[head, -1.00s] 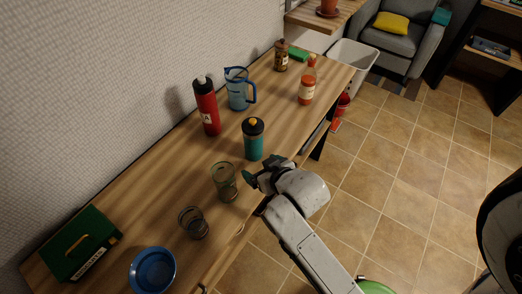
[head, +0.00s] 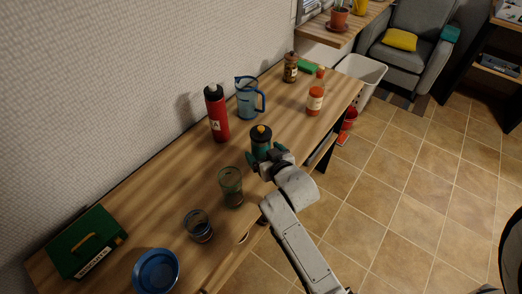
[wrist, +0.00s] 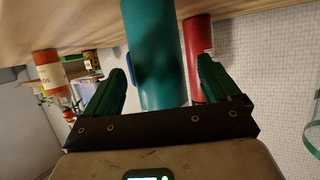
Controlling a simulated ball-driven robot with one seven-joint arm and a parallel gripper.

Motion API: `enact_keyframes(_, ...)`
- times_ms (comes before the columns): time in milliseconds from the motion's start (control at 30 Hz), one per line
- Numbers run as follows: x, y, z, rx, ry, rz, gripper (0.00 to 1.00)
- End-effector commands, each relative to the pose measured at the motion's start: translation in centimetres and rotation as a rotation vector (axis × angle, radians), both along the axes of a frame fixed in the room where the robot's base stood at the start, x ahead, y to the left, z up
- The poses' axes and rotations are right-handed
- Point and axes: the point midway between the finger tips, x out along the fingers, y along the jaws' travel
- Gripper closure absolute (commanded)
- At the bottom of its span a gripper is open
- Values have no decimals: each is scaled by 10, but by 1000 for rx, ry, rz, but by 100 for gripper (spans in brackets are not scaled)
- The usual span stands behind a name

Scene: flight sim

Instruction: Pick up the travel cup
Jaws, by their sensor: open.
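The travel cup (head: 260,137), teal with a dark lid and an orange top, stands upright on the wooden table (head: 170,185). My gripper (head: 269,160) is at its near side and hides its lower part in the head view. In the wrist view, the teal cup body (wrist: 157,45) lies between the two green fingers of my gripper (wrist: 163,82).
A red bottle (head: 217,115) and a blue pitcher (head: 247,100) stand behind the cup. A green glass (head: 231,187) is close on its near left, with a smaller glass (head: 199,226) beyond. A sauce bottle (head: 315,98) stands to the right. Table around the sauce bottle is mostly clear.

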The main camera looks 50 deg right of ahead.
Motion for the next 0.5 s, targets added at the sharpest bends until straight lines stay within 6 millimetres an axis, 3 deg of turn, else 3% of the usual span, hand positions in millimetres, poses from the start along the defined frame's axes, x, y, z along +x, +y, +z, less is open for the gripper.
enact_keyframes(200, 23, -14, -9, -2, 0, 0, 10)
enact_keyframes(500, 28, -16, -12, 0, -1, 0, 10)
